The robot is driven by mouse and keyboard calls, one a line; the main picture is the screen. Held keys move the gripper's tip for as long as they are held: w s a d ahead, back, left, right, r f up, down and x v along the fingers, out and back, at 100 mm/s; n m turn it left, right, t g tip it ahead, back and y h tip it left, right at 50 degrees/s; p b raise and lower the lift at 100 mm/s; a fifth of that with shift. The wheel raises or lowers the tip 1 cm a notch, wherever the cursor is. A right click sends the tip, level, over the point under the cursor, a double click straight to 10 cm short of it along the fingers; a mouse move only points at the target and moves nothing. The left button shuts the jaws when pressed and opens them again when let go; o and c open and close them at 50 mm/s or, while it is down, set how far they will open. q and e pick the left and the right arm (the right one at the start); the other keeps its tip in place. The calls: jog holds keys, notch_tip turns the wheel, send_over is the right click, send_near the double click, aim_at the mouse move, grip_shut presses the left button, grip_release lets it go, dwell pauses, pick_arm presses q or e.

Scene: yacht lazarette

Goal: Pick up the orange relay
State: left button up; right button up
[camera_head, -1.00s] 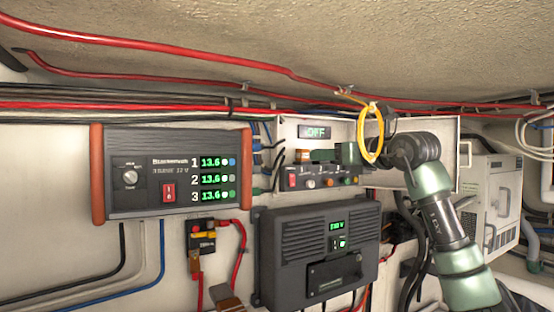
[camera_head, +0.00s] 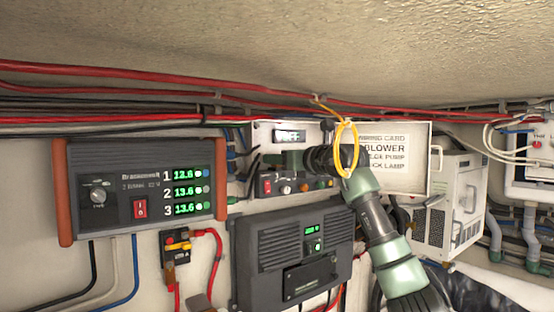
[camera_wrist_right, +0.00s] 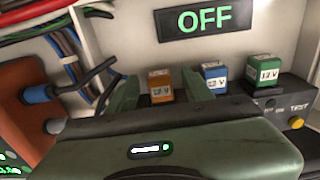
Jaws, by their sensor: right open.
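The orange relay (camera_wrist_right: 160,85) is a small block with a pale labelled top, in the right wrist view. It stands at the left of a row with a blue relay (camera_wrist_right: 214,76) and a green relay (camera_wrist_right: 262,72). My right gripper (camera_wrist_right: 158,92) is open, one green finger on each side of the orange relay. I cannot tell whether the fingers touch it. In the head view my right gripper (camera_head: 291,160) reaches into the open box (camera_head: 262,131) and hides the orange relay. My left gripper is not in view.
An OFF display (camera_wrist_right: 207,18) is above the relays. Blue-tipped cables (camera_wrist_right: 38,94) lie to their left. A yellow cable loop (camera_head: 341,150) hangs by my right wrist. An open lid with printed text (camera_head: 416,155) is at right. A dark charger (camera_head: 293,255) sits below.

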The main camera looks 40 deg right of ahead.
jog(key=shift+s, duration=0.15)
jog(key=c, duration=0.4)
grip_shut()
jog(key=shift+r, duration=0.15)
